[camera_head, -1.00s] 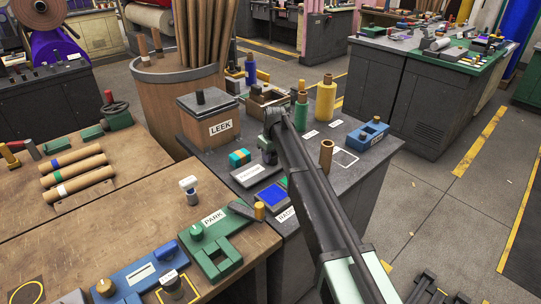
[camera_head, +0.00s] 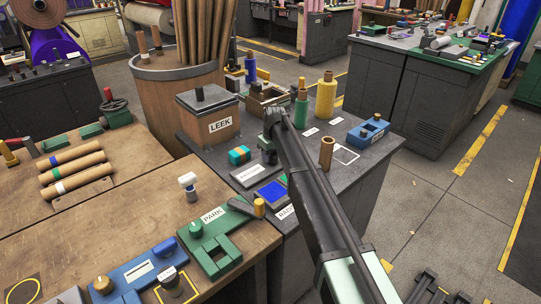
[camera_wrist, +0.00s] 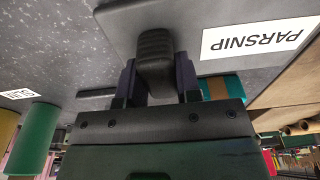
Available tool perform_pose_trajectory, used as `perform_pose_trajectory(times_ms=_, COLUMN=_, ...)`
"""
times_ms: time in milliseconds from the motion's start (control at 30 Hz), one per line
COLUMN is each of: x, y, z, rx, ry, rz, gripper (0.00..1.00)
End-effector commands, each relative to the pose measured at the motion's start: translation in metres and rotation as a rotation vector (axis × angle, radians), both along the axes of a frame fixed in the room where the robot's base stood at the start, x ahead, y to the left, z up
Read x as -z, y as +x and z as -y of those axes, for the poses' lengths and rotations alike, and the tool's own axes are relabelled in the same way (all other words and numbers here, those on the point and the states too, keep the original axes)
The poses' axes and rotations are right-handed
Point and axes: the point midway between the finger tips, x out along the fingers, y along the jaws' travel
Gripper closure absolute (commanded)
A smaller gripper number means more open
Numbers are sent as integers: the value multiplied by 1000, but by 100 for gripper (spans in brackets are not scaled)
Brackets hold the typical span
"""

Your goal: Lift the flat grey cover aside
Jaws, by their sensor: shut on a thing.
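The flat grey cover (camera_head: 245,183) is a thin plate with a white PARSNIP label and a dark knob. It is over the dark grey bench, left of my arm. In the wrist view the cover (camera_wrist: 190,30) fills the top, and its black knob (camera_wrist: 154,62) is between the two fingers. My gripper (camera_wrist: 155,85) is shut on this knob. In the head view my gripper (camera_head: 268,156) is small and partly hidden by the arm. I cannot tell whether the cover's underside touches the bench.
Close by are a teal and orange block (camera_head: 239,155), a blue panel (camera_head: 272,191) in a dark frame and the LEEK box (camera_head: 206,118). A brown tube (camera_head: 327,153), green spool (camera_head: 301,112) and yellow spool (camera_head: 326,97) stand to the right. A bare bench strip (camera_head: 345,190) lies right of my arm.

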Motion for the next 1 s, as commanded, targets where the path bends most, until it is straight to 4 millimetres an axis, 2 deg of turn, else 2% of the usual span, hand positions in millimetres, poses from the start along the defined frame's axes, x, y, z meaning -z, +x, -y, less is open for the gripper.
perform_pose_trajectory(times_ms=100, x=3, y=0, z=0, rx=0, ry=0, rz=0, gripper=100)
perform_pose_trajectory(times_ms=133, x=3, y=0, z=0, rx=0, ry=0, rz=0, gripper=67)
perform_pose_trajectory(times_ms=200, x=2, y=0, z=0, rx=0, ry=0, rz=0, gripper=56)
perform_pose_trajectory(times_ms=1000, x=2, y=3, z=3, rx=0, ry=0, rz=0, gripper=56)
